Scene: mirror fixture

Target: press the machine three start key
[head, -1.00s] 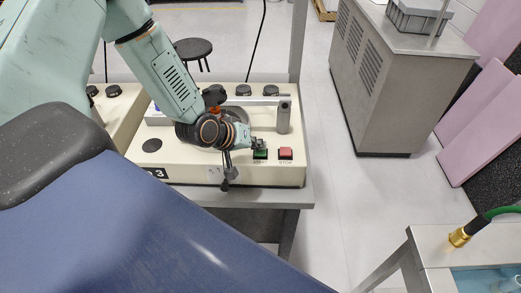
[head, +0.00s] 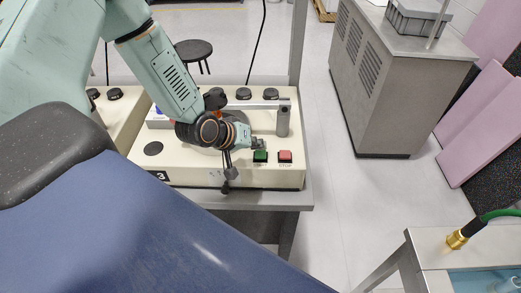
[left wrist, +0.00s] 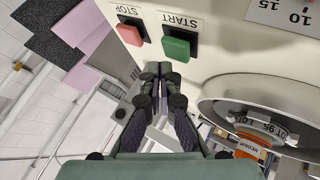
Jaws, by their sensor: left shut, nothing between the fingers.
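The machine marked 3 (head: 200,176) is a cream box on a grey stand. Its green start key (head: 260,156) is at the front right, with the red stop key (head: 285,156) to its right. In the left wrist view the start key (left wrist: 177,44) has a START label, and the stop key (left wrist: 130,35) is beside it. My left gripper (head: 258,144) is shut and empty, just behind the green key in the head view. In the left wrist view its closed fingertips (left wrist: 158,68) are near the green key, with a visible gap. My right gripper is not in view.
A metal arm with a grey post (head: 283,120) stands on the machine behind the keys. Another cream machine (head: 118,115) is to the left. A grey cabinet (head: 390,90) stands at the right, beyond clear floor.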

